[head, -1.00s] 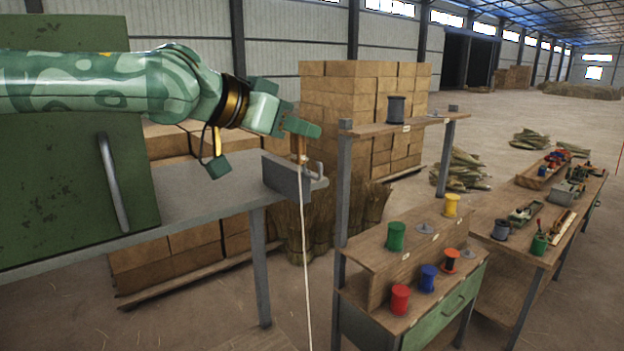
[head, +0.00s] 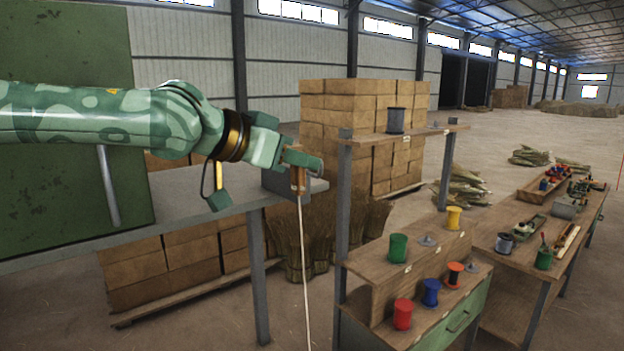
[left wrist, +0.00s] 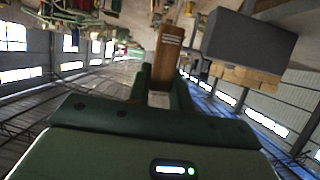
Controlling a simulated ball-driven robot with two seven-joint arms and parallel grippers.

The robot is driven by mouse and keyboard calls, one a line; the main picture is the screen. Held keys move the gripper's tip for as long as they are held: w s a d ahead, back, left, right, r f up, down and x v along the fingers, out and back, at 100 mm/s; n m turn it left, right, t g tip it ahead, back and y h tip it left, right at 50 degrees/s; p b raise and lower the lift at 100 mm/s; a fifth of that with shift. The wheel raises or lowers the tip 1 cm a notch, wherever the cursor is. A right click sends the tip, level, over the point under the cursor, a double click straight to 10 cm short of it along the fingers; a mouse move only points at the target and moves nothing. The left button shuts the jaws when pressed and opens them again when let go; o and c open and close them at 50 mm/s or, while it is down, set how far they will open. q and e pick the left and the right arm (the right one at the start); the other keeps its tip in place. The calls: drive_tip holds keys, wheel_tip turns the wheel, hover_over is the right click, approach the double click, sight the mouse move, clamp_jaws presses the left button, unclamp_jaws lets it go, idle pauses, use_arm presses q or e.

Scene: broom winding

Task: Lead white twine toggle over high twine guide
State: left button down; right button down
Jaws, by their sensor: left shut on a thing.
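My left gripper (head: 301,160) is shut on the brown toggle (head: 298,182), which hangs upright below the fingers. White twine (head: 305,260) runs from the toggle's lower end straight down out of the picture. The toggle is in front of the grey guide bracket (head: 275,184) at the end of the grey table. It covers part of the bracket, and the guide's hook is hidden. In the left wrist view the toggle (left wrist: 169,45) stands between the fingers, and a grey block (left wrist: 248,42), apparently the bracket, is to its right with a gap in the picture. My right gripper is not in view.
A post (head: 344,210) of the spool rack stands just right of the gripper. A dark spool (head: 396,120) stands on its upper shelf, coloured spools below. A green panel (head: 60,190) rises at the left. A workbench (head: 490,240) is farther right.

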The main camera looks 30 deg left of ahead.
use_arm(q)
drive_tip(key=shift+f+b, duration=0.75)
drive_tip(key=shift+f, duration=0.35)
